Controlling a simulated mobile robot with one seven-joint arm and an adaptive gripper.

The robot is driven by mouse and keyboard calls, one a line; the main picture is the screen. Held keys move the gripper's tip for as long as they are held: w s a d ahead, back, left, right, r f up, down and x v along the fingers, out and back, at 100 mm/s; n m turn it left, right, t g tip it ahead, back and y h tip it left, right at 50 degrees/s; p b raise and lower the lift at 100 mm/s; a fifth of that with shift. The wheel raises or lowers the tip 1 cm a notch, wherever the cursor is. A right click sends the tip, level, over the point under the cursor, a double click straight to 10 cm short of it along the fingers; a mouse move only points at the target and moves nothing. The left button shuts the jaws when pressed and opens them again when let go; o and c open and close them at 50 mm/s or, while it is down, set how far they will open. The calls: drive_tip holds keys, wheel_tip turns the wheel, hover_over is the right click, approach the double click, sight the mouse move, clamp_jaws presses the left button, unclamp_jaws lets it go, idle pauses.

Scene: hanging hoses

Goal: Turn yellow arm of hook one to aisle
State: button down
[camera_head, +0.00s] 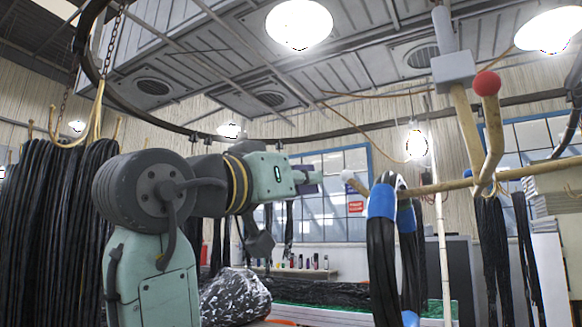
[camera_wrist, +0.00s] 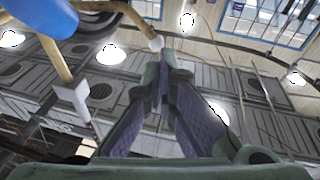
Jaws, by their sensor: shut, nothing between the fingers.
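A yellow hook arm (camera_head: 450,185) runs roughly level across the right of the head view and ends in a pale grey tip just right of my gripper (camera_head: 312,178). My gripper is shut and empty, with a small apparent gap to that tip. In the wrist view, my gripper's fingers (camera_wrist: 163,85) meet in the middle, and the yellow arm (camera_wrist: 132,20) passes above them, its pale tip just beyond the fingertips. The hook also has a yellow bar with a red ball end (camera_head: 487,84) and a grey block (camera_head: 453,68). I cannot tell which hook is hook one.
Black hoses with blue bands (camera_head: 382,202) hang over the level arm, right of my gripper. A thick bundle of black hoses (camera_head: 60,220) hangs at the left. More hoses (camera_head: 495,245) hang at the right. A ceiling rail curves overhead. Windows stand behind.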

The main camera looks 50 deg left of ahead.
sight(342, 177)
drive_tip(key=p+x, duration=0.2)
drive_tip(key=x, duration=0.5)
drive_tip(key=shift+p, duration=0.3)
drive_tip(key=shift+w, duration=0.1)
